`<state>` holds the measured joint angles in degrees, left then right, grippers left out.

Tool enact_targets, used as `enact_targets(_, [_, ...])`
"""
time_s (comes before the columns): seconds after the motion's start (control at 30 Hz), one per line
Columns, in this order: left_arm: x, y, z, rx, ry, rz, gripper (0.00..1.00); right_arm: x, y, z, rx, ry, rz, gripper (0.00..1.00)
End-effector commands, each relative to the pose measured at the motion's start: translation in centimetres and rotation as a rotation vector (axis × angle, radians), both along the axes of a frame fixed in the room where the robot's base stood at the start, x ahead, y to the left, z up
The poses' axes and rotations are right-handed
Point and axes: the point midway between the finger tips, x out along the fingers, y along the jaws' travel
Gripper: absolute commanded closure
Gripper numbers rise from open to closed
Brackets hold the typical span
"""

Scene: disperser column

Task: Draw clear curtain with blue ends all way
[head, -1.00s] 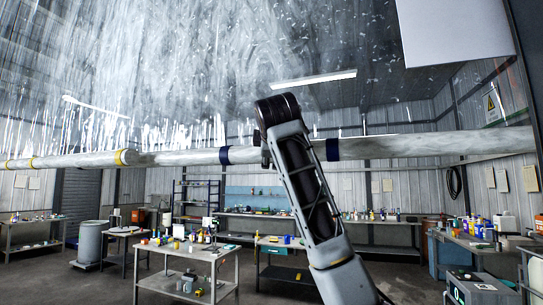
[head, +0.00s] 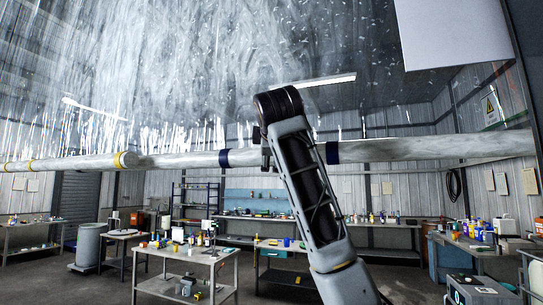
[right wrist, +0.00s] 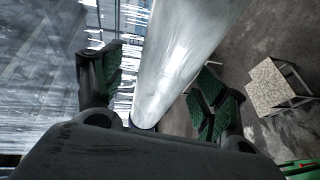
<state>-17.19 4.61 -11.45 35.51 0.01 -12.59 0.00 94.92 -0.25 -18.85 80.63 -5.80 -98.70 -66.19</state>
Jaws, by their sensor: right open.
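A long pale, marbled bar (head: 425,149) runs across the head view at the bottom of a clear, streaky sheet (head: 210,60). Two blue bands (head: 225,158) circle the bar, one on each side of my right gripper (head: 266,155). The gripper is up at the bar, its fingers partly hidden by my arm. In the right wrist view the bar (right wrist: 185,60) passes between the spread green-padded fingers of the gripper (right wrist: 165,80). The gripper is open; I cannot tell whether a finger touches the bar. My left gripper is out of view.
Yellow bands (head: 120,160) mark the bar's left part. Behind and below stand a worktable with small items (head: 185,257), a grey barrel (head: 89,245) and benches along the back wall. A white panel (head: 450,35) hangs at upper right. The floor between the tables is clear.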

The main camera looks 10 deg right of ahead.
Motion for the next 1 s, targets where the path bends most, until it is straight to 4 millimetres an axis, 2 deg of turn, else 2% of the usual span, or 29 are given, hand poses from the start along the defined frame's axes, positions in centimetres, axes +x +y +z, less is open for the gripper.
enact_targets(0.3, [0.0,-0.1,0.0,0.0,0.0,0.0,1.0,-4.7,0.9,1.0,0.0,-0.005,0.0,0.28])
enact_targets(0.6, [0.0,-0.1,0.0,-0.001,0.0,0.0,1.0,-8.2,1.6,1.7,0.0,-0.005,0.0,0.28])
enact_targets(1.0, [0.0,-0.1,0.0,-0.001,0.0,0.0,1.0,-9.0,1.7,1.8,0.001,-0.003,0.001,0.28])
